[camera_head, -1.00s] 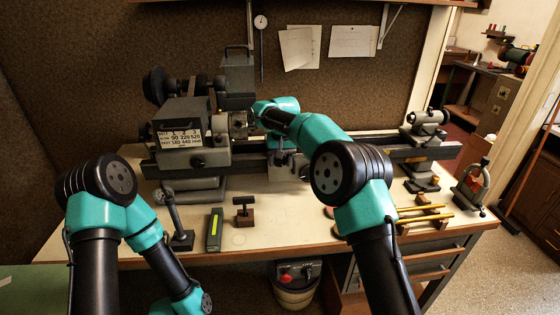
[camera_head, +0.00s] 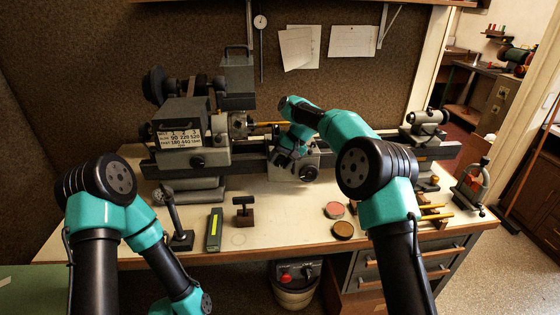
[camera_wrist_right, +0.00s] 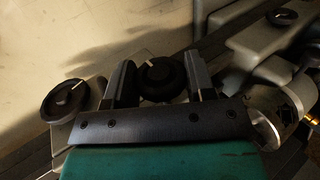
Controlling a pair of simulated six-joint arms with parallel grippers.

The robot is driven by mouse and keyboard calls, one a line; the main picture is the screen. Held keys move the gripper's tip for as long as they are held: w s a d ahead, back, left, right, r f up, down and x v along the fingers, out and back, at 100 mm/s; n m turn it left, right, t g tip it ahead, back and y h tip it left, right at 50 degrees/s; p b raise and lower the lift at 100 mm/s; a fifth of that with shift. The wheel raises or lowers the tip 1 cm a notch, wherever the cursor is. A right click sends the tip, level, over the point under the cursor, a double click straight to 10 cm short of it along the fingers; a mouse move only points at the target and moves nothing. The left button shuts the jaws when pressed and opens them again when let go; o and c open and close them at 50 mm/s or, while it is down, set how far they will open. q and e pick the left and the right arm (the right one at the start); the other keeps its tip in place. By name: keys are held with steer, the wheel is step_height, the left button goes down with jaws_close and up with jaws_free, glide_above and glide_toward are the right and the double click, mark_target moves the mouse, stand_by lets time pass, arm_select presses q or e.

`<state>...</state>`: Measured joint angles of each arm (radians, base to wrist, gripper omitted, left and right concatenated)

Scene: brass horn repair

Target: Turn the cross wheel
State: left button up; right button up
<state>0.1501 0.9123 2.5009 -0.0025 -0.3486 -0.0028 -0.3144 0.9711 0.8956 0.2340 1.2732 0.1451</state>
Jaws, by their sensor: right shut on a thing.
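The cross wheel (camera_wrist_right: 162,76) is a black round knob with a white index line, seen in the right wrist view. It sits between the two fingers of my right gripper (camera_wrist_right: 162,82), which is shut on it. In the head view my right gripper (camera_head: 284,160) reaches down at the front of the lathe carriage (camera_head: 296,165), and the arm and gripper mostly hide the cross wheel there. A second black wheel with a white line (camera_wrist_right: 65,98) is left of the fingers in the wrist view. My left gripper is out of view.
The chuck (camera_head: 240,124) holds a brass rod (camera_head: 266,124) behind my right gripper. The headstock (camera_head: 188,135) stands left, the tailstock (camera_head: 428,122) right. On the bench are a small T-handled tool (camera_head: 243,212), a green-and-yellow block (camera_head: 214,230) and two round tins (camera_head: 342,230).

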steer(key=shift+y, duration=0.6)
steer(key=o, duration=0.9)
steer(key=shift+o, duration=0.2)
steer(key=shift+d, duration=0.1)
steer(key=v, duration=1.7)
steer(key=shift+w, duration=0.2)
steer(key=shift+d+r, duration=0.1)
